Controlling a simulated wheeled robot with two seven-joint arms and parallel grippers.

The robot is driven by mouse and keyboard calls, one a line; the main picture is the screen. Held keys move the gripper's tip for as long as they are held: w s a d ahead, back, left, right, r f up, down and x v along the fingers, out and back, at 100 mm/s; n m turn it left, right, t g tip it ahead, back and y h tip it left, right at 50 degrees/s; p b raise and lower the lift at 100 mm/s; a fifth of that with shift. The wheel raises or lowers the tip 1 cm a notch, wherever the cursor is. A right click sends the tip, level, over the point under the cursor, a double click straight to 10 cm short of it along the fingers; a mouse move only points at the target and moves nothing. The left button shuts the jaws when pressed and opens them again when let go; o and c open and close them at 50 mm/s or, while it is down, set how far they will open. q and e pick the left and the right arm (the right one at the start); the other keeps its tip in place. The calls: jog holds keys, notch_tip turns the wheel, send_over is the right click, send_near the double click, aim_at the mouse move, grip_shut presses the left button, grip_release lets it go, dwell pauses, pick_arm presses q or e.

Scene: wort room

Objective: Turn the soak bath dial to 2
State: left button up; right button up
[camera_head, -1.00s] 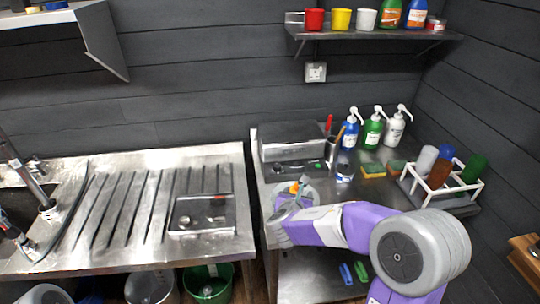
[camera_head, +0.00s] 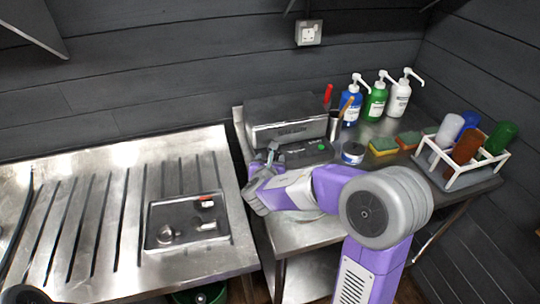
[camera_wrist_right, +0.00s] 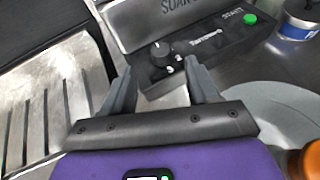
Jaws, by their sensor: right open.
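The soak bath is a steel box (camera_head: 285,122) at the back left of the right-hand bench, with a dark control panel (camera_head: 305,153) along its front. A green button (camera_wrist_right: 250,19) is at the panel's right end. My right gripper (camera_wrist_right: 158,68) is open and empty, its fingertips either side of the dial in the picture; I cannot tell if they touch it. In the head view the right gripper (camera_head: 266,160) hides the dial.
A blue-labelled tin (camera_head: 352,153), sponges (camera_head: 382,146) and pump bottles (camera_head: 376,101) stand right of the bath. A white rack (camera_head: 462,170) holds several coloured bottles. A cup with tools (camera_head: 335,126) is beside the bath. The drainer (camera_head: 110,215) lies left across a gap.

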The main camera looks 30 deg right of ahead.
jog(key=b+x, duration=0.1)
jog(key=x, duration=0.5)
jog(key=shift+w+d+f, duration=0.15)
jog(key=c, duration=1)
